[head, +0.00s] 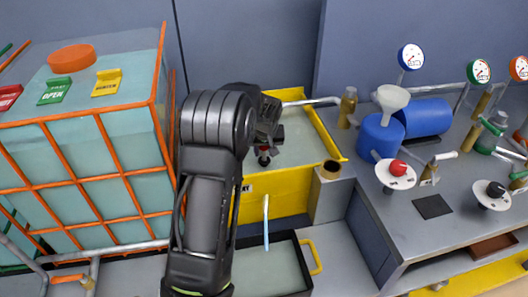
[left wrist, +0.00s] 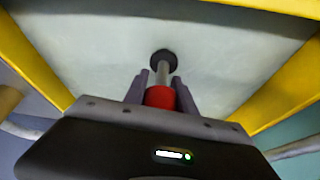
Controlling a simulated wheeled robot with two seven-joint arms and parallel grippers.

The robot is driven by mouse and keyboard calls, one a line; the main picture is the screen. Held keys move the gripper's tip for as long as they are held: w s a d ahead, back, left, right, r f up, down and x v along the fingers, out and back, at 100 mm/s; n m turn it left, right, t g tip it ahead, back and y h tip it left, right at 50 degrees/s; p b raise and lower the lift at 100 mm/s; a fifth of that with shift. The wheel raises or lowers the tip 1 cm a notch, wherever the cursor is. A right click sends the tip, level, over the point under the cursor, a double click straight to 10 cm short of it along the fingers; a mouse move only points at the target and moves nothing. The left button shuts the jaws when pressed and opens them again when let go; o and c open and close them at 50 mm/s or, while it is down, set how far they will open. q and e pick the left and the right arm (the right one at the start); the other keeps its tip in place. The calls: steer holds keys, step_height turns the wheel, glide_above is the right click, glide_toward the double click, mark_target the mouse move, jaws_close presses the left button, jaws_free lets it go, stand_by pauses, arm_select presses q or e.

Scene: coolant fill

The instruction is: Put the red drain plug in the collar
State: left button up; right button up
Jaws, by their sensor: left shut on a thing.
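My left gripper (head: 265,142) is over the yellow-walled basin, pointing down. In the left wrist view its two fingers (left wrist: 162,82) are closed on the red drain plug (left wrist: 159,97). A grey shaft runs from the red part to a dark round end. The plug (head: 263,150) shows only partly in the head view, below the gripper. I cannot tell whether the dark end touches the basin floor. A brass ring with a dark opening, perhaps the collar (head: 331,169), sits on a grey block right of the basin, apart from the gripper. My right gripper is not in view.
The yellow basin (head: 285,203) has raised walls around a pale floor. An orange-caged tank (head: 80,123) stands left. A dark tray (head: 303,252) lies in front. On the right bench are a blue can (head: 381,136), a funnel (head: 392,97) and valve knobs.

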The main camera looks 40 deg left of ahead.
arm_select(q)
steer(key=shift+r, duration=0.5)
